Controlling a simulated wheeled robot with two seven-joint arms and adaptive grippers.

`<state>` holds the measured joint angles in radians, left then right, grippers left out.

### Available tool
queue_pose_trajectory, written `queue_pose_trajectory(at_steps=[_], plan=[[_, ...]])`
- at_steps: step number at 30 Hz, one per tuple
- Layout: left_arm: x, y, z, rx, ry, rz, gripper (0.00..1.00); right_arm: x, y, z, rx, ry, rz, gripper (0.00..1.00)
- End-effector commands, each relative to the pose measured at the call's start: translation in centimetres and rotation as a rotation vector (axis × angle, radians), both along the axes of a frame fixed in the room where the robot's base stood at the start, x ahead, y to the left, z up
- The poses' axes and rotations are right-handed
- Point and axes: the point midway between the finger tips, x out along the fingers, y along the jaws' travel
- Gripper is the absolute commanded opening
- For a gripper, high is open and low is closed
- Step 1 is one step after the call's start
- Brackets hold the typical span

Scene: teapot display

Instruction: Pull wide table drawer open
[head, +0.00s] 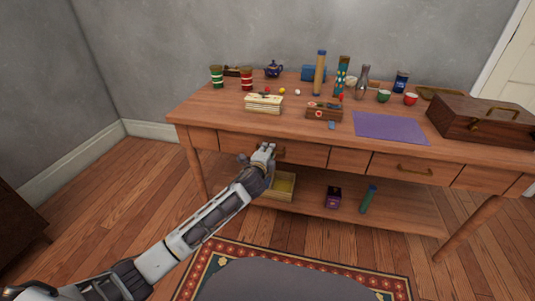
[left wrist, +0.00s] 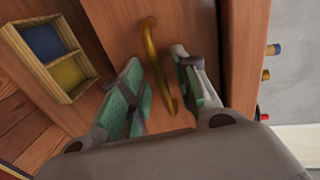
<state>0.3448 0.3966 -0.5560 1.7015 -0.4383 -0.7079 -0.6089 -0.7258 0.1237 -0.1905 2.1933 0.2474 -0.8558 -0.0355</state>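The wooden table (head: 200,108) has a drawer front (head: 312,154) on its left half, and it looks closed. My left gripper (head: 268,150) is at this drawer front and covers part of its brass handle. In the left wrist view the curved brass handle (left wrist: 154,65) lies between the two green-padded fingers (left wrist: 160,90). The fingers are open, with gaps visible on both sides of the handle. A second drawer front (head: 385,165) with a brass handle (head: 414,170) is to the right and looks closed. My right gripper is not in view.
A divided wooden tray (head: 281,195) sits on the lower shelf below the gripper; it also shows in the left wrist view (left wrist: 48,92). A purple box (head: 333,197) stands farther right. Several jars and cups crowd the tabletop. The floor in front has a patterned rug (head: 200,278).

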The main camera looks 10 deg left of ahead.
Motion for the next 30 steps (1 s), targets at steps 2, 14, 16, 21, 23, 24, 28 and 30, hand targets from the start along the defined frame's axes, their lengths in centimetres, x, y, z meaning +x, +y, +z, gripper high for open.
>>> queue_pose_trajectory(at_steps=[2, 14, 16, 21, 23, 24, 28, 30], plan=[[0.00, -0.01, 0.01, 0.000, 0.000, 0.000, 0.31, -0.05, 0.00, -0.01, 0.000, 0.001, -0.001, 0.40], [-0.02, 0.01, -0.01, 0.000, 0.000, 0.000, 0.00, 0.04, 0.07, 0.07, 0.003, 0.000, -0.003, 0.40], [-0.02, 0.01, -0.02, 0.000, 0.001, 0.000, 0.00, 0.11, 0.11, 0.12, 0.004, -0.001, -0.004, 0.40], [-0.03, 0.02, -0.04, 0.000, 0.001, 0.000, 0.00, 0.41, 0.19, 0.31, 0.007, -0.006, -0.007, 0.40], [-0.04, 0.02, -0.03, 0.000, 0.001, 0.000, 0.00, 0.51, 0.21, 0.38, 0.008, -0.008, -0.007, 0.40], [-0.04, 0.02, -0.04, 0.000, 0.001, 0.000, 0.00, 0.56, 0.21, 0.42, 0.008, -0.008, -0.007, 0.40], [-0.07, 0.02, -0.06, 0.000, 0.002, 0.000, 0.00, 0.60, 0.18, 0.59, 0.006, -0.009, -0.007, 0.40], [-0.12, 0.01, -0.07, 0.000, 0.003, 0.000, 0.00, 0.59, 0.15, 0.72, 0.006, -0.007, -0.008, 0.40]])
